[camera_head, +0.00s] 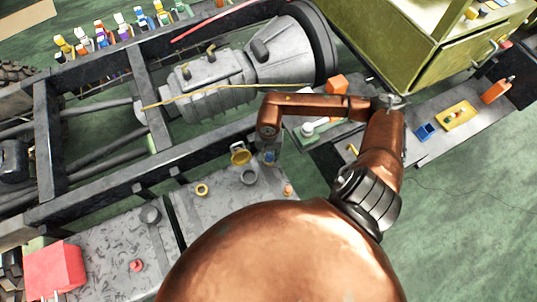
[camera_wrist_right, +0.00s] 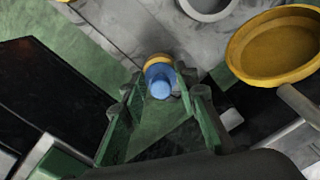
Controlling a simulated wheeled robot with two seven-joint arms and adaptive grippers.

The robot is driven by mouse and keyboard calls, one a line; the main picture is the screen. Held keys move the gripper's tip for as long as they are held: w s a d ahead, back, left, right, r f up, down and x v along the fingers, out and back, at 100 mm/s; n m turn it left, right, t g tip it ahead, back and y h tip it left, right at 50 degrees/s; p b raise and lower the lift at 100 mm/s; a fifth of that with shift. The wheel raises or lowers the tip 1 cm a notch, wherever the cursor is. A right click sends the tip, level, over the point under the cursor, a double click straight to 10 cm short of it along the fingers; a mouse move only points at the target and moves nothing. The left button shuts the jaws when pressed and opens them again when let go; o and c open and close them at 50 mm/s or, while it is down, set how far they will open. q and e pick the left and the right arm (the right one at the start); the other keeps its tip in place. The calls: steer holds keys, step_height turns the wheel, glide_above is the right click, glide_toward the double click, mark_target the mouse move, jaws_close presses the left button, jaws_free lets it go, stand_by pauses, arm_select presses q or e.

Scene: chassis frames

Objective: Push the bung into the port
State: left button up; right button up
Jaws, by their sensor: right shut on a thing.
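A blue bung (camera_wrist_right: 160,82) shows between the fingertips of my right gripper (camera_wrist_right: 161,92) in the wrist view. My right gripper is shut on it. A tan-yellow band circles its far end; I cannot tell whether this is part of the bung or a ring behind it. In the head view the blue bung (camera_head: 269,157) shows small below the wrist, by the edge of a grey tank top. A grey ring-shaped port (camera_head: 248,177) and a yellow ring (camera_head: 202,189) are on that tank top. I cannot tell which opening is the bung's port. My left gripper is out of view.
A yellow round cap (camera_head: 240,155) stands open beside the gripper; it is large in the wrist view (camera_wrist_right: 275,48). Dark frame rails (camera_head: 150,165) and a grey gearbox (camera_head: 215,80) lie beyond. An olive cabinet (camera_head: 400,40) and a grey bench (camera_head: 440,140) stand at the right.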

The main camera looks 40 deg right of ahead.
mark_target(270, 155)
steer(key=shift+f, duration=0.35)
steer(key=o, duration=1.1)
step_height(270, 155, up, 12)
steer(key=shift+s, duration=0.15)
